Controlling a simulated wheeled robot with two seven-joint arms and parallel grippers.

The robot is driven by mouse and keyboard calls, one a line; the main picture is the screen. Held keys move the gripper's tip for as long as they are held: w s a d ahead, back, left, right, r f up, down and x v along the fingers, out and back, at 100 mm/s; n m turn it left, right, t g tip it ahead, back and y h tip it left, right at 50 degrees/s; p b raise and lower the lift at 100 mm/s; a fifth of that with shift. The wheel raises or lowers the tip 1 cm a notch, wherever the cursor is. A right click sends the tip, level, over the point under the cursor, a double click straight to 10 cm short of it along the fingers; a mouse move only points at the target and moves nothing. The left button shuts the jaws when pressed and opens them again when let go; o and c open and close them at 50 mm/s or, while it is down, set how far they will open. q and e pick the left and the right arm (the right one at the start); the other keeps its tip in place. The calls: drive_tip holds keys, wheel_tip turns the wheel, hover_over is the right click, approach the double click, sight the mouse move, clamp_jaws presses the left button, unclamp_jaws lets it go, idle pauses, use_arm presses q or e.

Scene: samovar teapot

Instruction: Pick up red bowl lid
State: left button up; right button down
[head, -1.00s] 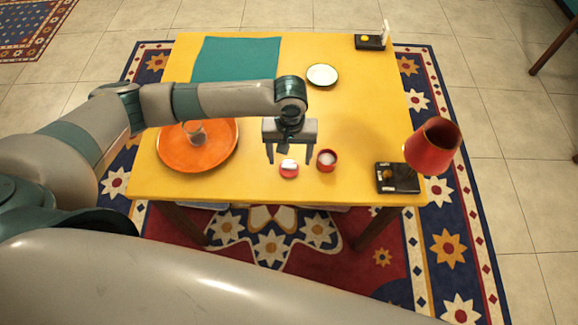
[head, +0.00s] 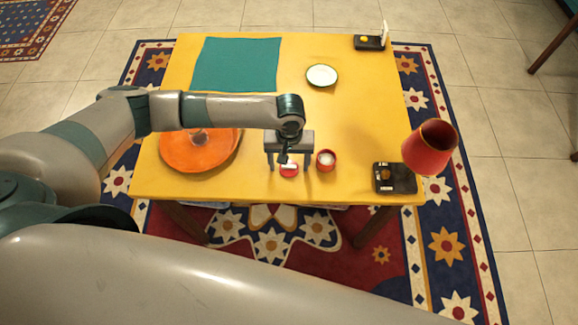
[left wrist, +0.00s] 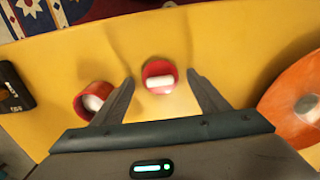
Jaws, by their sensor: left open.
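The red bowl lid (head: 289,171) is a small red disc with a white bar-shaped handle, near the front edge of the yellow table. It also shows in the left wrist view (left wrist: 158,74). My left gripper (head: 290,167) is open above the lid, fingers pointing down. In the left wrist view the lid lies between and slightly beyond the fingertips, with a gap on each side; contact does not show. The red bowl (head: 326,160), with white inside, stands just right of the lid in the head view, close to one finger. It shows left of the lid in the wrist view (left wrist: 93,100).
An orange tray (head: 205,160) with a glass-like item lies left, partly behind my arm. A black box (head: 395,179) and a red cone-shaped shade (head: 430,148) stand right. A white plate (head: 322,75) and a teal mat (head: 236,65) lie farther back. The table's front edge is near.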

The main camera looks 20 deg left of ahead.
sight(293, 165)
use_arm(q)
drive_tip(key=c, duration=1.1)
drive_tip(key=shift+r, duration=0.1)
drive_tip(key=shift+r+b, duration=0.3)
drive_tip(key=shift+r, duration=0.2)
drive_tip(key=r, duration=0.1)
drive_tip(key=r+b, duration=0.1)
drive_tip(key=d+r, duration=0.1)
drive_tip(key=shift+w+r, duration=0.15)
drive_tip(key=shift+w, duration=0.15)
drive_tip(key=w+d+r+b, duration=0.1)
drive_tip(key=d+r, duration=0.1)
drive_tip(key=d, duration=0.1)
drive_tip(key=w+d+r+b, duration=0.1)
drive_tip(key=w+d+r, duration=0.1)
drive_tip(key=d, duration=0.1)
drive_tip(key=w+d+r+b, duration=0.1)
drive_tip(key=w+d+r, duration=0.1)
drive_tip(key=d, duration=0.1)
drive_tip(key=shift+w+r, duration=0.2)
drive_tip(key=shift+r, duration=0.1)
